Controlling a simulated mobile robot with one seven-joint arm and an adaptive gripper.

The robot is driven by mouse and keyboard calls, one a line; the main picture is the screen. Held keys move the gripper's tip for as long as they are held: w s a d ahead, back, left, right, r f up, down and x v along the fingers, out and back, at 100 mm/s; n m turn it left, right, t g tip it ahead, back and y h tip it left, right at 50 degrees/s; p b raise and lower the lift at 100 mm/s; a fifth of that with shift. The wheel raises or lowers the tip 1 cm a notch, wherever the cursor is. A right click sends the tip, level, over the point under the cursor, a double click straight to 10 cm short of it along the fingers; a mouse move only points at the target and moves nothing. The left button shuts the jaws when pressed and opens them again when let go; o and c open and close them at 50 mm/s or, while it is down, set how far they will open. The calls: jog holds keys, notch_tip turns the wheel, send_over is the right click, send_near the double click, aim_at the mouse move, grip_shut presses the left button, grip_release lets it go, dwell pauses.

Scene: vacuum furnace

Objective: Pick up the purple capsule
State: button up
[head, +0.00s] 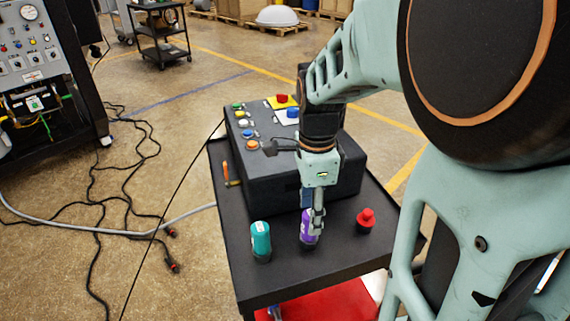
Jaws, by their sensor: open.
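The purple capsule (306,231) stands upright on the black cart top (270,286), between a teal capsule (260,238) and a red knob-like piece (365,219). My gripper (318,215) points down over the purple capsule. Its visible finger overlaps the right side of the capsule in the head view. The jaws are open. The other finger is mostly hidden, and I cannot tell whether either finger touches the capsule.
A dark control box (280,175) with coloured buttons sits behind the capsules on the cart. A red lower shelf (330,303) shows below. Cables (130,150) lie on the floor at left, near a control cabinet (45,75). The cart's front edge is clear.

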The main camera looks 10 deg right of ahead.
jog(key=shift+w+f+b, duration=0.2)
jog(key=shift+f+b, duration=1.35)
jog(key=shift+f, duration=0.35)
jog(key=shift+d, duration=0.1)
jog(key=shift+r, duration=0.1)
grip_shut()
